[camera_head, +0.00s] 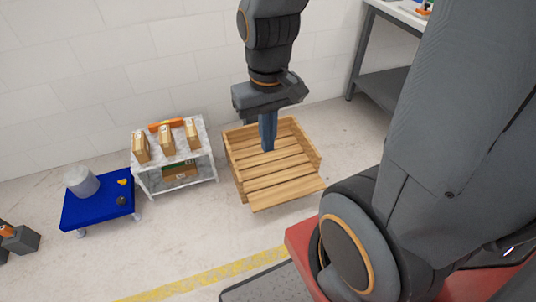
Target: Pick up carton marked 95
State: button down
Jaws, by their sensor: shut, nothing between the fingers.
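Several small brown cartons stand on top of a grey-white shelf table: a left one (141,147), a middle one (167,143) and a right one (192,133). Their markings are too small to read, so I cannot tell which is marked 95. My gripper (268,146) points down over the wooden crate, to the right of the cartons. Its blue fingers are shut together with nothing between them. The fingers hide a small part of the crate's slats.
The open wooden crate (288,193) looks empty. An orange object (166,125) lies behind the cartons. A larger box (180,171) sits on the lower shelf. Floor in front is clear.

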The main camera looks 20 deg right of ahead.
aim_at(193, 140)
jog(key=u, duration=1.55)
jog(key=i, duration=1.9)
jog(key=z, duration=2.3)
